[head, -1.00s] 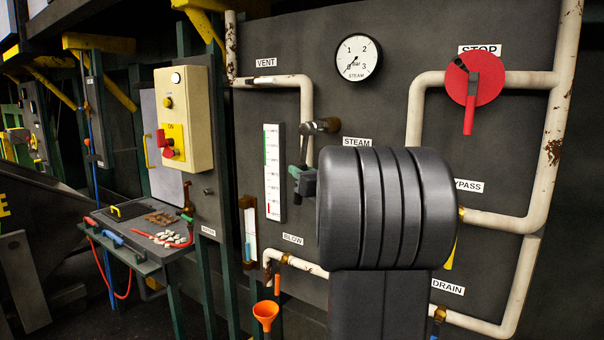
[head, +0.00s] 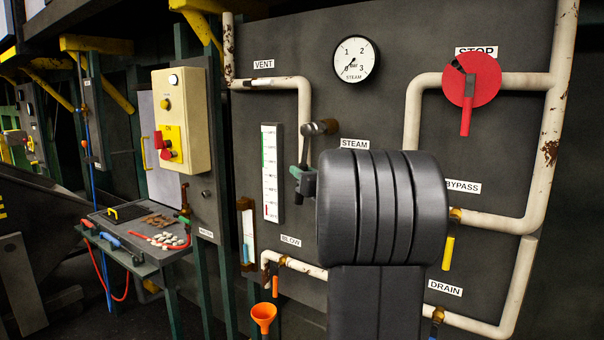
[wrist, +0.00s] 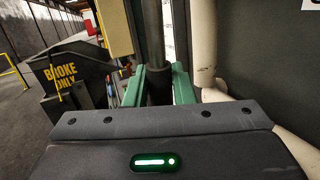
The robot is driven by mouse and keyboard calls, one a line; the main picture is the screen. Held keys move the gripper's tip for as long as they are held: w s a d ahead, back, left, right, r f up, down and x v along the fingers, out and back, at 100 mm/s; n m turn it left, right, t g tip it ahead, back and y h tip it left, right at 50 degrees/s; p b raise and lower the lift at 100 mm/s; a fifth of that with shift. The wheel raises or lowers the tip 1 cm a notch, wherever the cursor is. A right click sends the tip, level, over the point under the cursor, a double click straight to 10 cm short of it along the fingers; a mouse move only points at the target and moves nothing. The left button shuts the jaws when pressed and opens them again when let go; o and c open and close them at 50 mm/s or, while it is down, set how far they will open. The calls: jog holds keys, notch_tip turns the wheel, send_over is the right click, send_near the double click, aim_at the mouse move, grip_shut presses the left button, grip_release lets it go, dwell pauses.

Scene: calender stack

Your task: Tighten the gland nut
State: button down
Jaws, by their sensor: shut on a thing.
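My gripper (head: 303,181) has green fingers. It is shut on the lower part of a dark grey bar (head: 305,150) that hangs below a round brown-grey fitting (head: 322,127) on the panel, beside the vent pipe. In the wrist view the two green fingers (wrist: 157,88) stand either side of the dark upright bar (wrist: 153,40). I cannot make out a separate gland nut; the bar's upper end meets the fitting. My dark arm hides part of the panel right of the gripper.
A steam gauge (head: 357,60) is above, and a red stop disc (head: 471,80) is at right. Cream pipes (head: 545,150) run along the panel. A sight gauge (head: 271,172) stands close left of the gripper. A shelf with tools (head: 140,235) and an orange funnel (head: 263,315) are lower left.

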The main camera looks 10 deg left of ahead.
jog(key=shift+s, duration=0.1)
jog(key=shift+s+a+b, duration=0.25)
jog(key=shift+s+b, duration=0.35)
jog(key=shift+b, duration=0.25)
jog(key=shift+a+b, duration=0.1)
jog(key=shift+b, duration=0.45)
jog(key=shift+w+d, duration=0.25)
jog(key=shift+w, duration=0.5)
dwell(0.6)
jog(key=shift+s, duration=0.15)
